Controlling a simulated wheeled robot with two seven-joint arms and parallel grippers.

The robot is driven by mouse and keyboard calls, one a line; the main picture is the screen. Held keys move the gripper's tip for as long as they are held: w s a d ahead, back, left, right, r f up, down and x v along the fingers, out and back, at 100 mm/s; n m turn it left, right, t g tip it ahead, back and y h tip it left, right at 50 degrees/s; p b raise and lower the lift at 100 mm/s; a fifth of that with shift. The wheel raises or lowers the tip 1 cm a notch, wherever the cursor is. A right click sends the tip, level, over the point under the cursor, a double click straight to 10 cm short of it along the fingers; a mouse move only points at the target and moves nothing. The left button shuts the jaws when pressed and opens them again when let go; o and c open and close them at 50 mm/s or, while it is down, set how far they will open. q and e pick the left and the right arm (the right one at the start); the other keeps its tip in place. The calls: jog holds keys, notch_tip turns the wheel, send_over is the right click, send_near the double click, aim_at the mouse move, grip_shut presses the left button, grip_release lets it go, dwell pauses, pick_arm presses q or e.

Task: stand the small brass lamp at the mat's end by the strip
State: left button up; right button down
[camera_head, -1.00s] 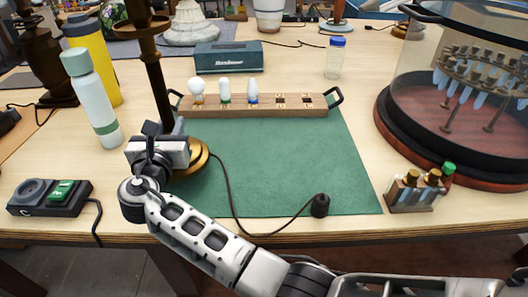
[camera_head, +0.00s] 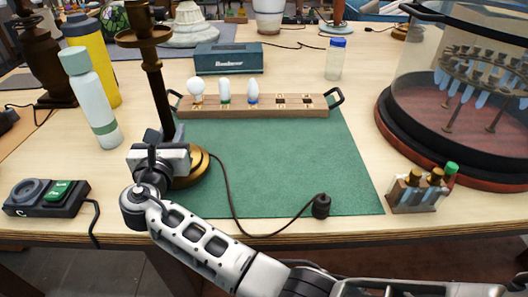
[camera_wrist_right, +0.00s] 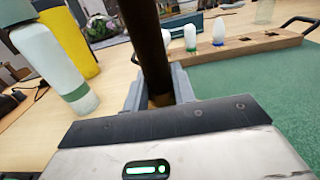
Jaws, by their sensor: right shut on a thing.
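The small brass lamp (camera_head: 158,92) has a dark bronze stem, a cup-like top and a round brass base (camera_head: 200,166). It stands upright over the left end of the green mat (camera_head: 285,165); I cannot tell whether its base touches the mat. My right gripper (camera_head: 163,138) is shut on the lower stem, hiding part of the base. The stem also shows between the fingers in the right wrist view (camera_wrist_right: 150,50). The lamp's cord runs across the mat to a black plug (camera_head: 321,205). The strip (camera_head: 47,198), with a round socket and green switch, lies left of the mat. My left gripper is out of view.
A wooden bulb rack (camera_head: 290,108) spans the mat's back edge. A pale bottle (camera_head: 97,108) and a yellow bottle (camera_head: 97,55) stand left of the lamp. A small holder (camera_head: 416,197) and glass-domed case (camera_head: 455,100) are at right. The mat's middle is mostly clear.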

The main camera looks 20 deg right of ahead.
jog(key=shift+f+b, duration=0.3)
jog(key=shift+b, duration=0.05)
dwell(0.3)
